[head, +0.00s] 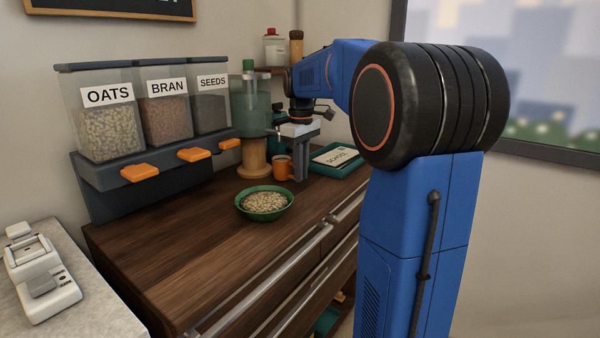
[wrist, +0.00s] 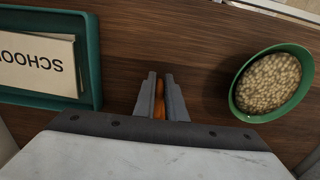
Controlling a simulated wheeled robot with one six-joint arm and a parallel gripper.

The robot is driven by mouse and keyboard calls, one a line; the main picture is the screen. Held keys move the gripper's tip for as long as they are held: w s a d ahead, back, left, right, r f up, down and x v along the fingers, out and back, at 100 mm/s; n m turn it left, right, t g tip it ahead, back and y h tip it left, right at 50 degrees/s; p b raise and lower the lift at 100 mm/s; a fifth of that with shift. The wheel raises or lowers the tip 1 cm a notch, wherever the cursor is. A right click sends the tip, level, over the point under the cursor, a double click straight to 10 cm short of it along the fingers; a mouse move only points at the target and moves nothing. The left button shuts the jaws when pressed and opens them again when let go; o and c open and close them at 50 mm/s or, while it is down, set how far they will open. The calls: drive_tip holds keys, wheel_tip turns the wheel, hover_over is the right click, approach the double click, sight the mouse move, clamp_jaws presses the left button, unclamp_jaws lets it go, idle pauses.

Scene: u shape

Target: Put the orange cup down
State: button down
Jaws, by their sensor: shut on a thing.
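The orange cup (head: 281,168) is at the back of the wooden counter (head: 185,240), beside the wooden base of the dispenser. My gripper (head: 299,178) points straight down there and partly covers the cup's right side. In the wrist view, a narrow strip of the orange cup (wrist: 159,107) shows between the two grey fingers of my gripper (wrist: 160,76), which are shut on it. The cup looks upright and low over the counter. I cannot tell whether its base touches the wood.
A green bowl of oats (head: 265,204) stands in front of the cup; it also shows at right in the wrist view (wrist: 270,84). A green tray (head: 345,172) with a card marked SCHOOL lies right of my gripper. A dispenser (head: 250,115) and labelled bins (head: 105,112) stand behind.

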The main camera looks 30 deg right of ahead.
drive_tip(key=shift+w+f, duration=0.2)
drive_tip(key=shift+f, duration=0.05)
drive_tip(key=shift+f, duration=0.15)
drive_tip(key=c, duration=1.8)
unclamp_jaws()
wheel_tip(320, 180, up, 12)
drive_tip(key=shift+r, duration=0.15)
drive_tip(key=shift+s, duration=0.1)
